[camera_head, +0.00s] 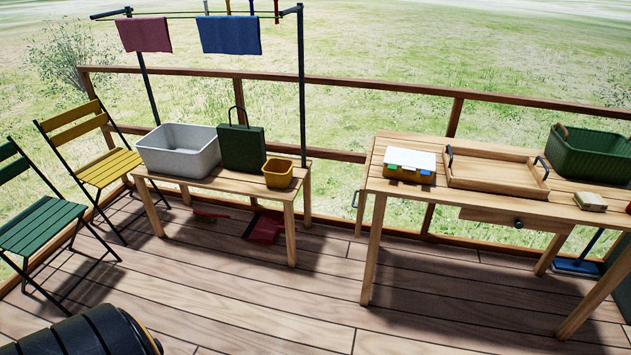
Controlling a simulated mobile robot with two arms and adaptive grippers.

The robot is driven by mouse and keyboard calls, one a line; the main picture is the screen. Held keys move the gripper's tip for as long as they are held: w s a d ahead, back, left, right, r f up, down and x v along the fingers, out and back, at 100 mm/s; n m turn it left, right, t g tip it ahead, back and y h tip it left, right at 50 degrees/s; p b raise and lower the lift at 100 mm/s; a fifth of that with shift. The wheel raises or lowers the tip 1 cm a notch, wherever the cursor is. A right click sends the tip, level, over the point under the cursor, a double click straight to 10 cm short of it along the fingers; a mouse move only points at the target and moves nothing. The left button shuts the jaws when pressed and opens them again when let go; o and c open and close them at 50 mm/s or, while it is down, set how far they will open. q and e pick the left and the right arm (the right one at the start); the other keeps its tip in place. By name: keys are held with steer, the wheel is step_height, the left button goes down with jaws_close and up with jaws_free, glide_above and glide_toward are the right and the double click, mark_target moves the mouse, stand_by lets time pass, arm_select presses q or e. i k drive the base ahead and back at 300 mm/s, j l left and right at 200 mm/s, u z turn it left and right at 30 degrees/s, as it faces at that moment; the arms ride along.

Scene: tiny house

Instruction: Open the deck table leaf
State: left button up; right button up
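A wooden deck table (430,195) stands at the right. Its top looks flat. No hanging or raised leaf can be made out clearly. Neither of my grippers is in view.
On the table are a wooden tray (495,180), a yellow box with white top (410,165) and a green basket (592,155). A low bench (225,180) holds a grey bin (180,150). Folding chairs (88,150) stand left.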

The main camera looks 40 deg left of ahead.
mark_target(362, 197)
steer(key=k+j+u, duration=0.1)
steer(key=j, duration=0.4)
steer(key=k+j, duration=0.1)
steer(key=j, duration=0.35)
steer(key=k+j+u, duration=0.15)
steer(key=j, duration=0.85)
steer(key=i+j, duration=0.35)
steer(key=i, duration=0.05)
